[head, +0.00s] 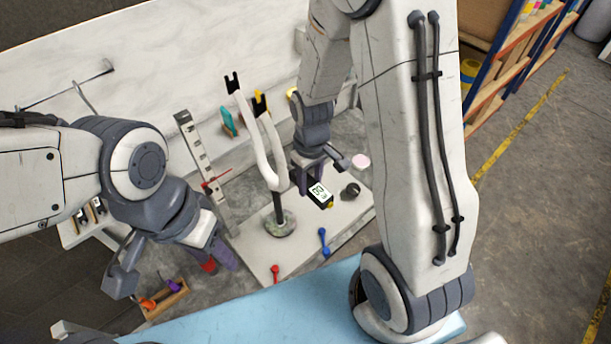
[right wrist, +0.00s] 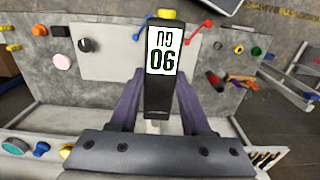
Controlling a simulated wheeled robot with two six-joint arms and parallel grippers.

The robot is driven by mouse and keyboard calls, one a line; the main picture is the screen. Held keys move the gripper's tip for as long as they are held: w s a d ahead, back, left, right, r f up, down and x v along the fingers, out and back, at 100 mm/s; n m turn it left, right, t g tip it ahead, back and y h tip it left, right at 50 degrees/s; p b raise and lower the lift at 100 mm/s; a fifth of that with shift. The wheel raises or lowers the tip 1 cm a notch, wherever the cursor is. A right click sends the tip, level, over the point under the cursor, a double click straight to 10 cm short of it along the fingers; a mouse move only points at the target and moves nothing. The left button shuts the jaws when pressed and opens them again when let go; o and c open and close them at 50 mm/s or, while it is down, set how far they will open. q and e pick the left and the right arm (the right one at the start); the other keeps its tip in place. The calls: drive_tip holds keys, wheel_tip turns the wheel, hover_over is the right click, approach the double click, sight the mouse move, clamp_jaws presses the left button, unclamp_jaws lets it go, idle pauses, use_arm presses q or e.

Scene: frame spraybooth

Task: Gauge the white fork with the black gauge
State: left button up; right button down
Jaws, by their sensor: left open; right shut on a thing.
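The white fork (head: 242,110) stands upright on a round stand (head: 281,224) in the head view, its two legs up with black tips. The black gauge (head: 326,202) has a lit display and a yellow end. My right gripper (head: 312,178) is shut on the gauge, just right of the fork's lower part and apart from it as far as I can tell. The right wrist view shows the gauge (right wrist: 158,98) between the fingers, display facing the camera. My left gripper (head: 172,264) is open and empty, left of the fork. The fork cannot be made out in the right wrist view.
A tall notched upright (head: 196,145) stands left of the fork. A black knob (head: 350,190), a blue tool (head: 323,241) and a red tool (head: 275,273) are on the pale panel. A wooden tray (head: 180,299) with coloured handles lies below my left gripper. A blue surface (head: 250,312) is in front.

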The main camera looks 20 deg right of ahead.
sight(326, 198)
drive_tip(key=shift+s+d, duration=0.3)
drive_tip(key=shift+s, duration=0.55)
drive_tip(key=shift+s+d, duration=0.35)
drive_tip(key=shift+s, duration=0.5)
drive_tip(key=shift+s+d, duration=0.3)
drive_tip(key=shift+s, duration=0.55)
